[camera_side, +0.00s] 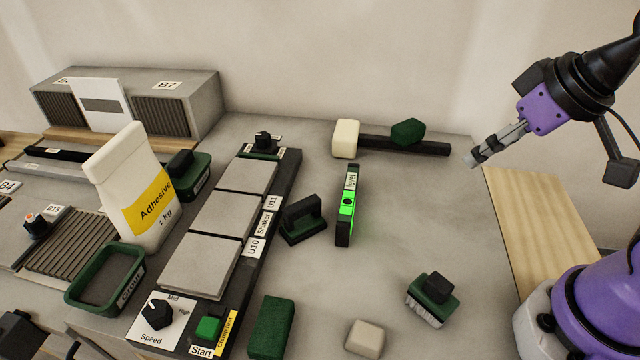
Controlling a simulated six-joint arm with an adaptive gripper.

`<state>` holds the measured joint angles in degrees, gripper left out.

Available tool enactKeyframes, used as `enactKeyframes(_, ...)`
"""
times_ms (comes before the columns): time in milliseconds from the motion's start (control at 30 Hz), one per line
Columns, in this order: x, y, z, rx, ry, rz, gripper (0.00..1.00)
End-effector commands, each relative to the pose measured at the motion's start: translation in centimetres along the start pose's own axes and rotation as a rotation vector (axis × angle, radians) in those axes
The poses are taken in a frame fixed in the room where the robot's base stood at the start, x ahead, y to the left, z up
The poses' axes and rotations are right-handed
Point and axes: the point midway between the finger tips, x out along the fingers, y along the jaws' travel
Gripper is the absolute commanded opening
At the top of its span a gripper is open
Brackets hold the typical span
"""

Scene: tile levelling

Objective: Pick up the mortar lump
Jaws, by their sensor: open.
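A small beige-grey lump with rounded edges (365,338), which looks like the mortar lump, lies on the worktop at the bottom middle of the side view. Nothing touches it. My gripper (473,160) is at the upper right, above the back right part of the worktop and well away from the lump. It points down to the left, and nothing shows between its fingers. The gap between the fingers is hard to see from this side.
A green block (272,328) lies left of the lump, and a brush (432,298) right of it. A lit green level (347,205) and a black-handled tool (303,219) stand behind. A mallet (346,138) lies at the back. The tile shaker (218,225) is left.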

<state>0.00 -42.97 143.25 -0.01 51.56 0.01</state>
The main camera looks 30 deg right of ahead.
Motion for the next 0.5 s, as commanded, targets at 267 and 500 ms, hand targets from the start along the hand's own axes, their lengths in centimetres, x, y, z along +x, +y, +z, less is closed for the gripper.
enactKeyframes(267,0.0,0.0,0.0,0.0,0.0,0.0,0.92)
enactKeyframes(500,0.14,-0.37,-0.11,-0.04,-0.01,-0.011,0.92)
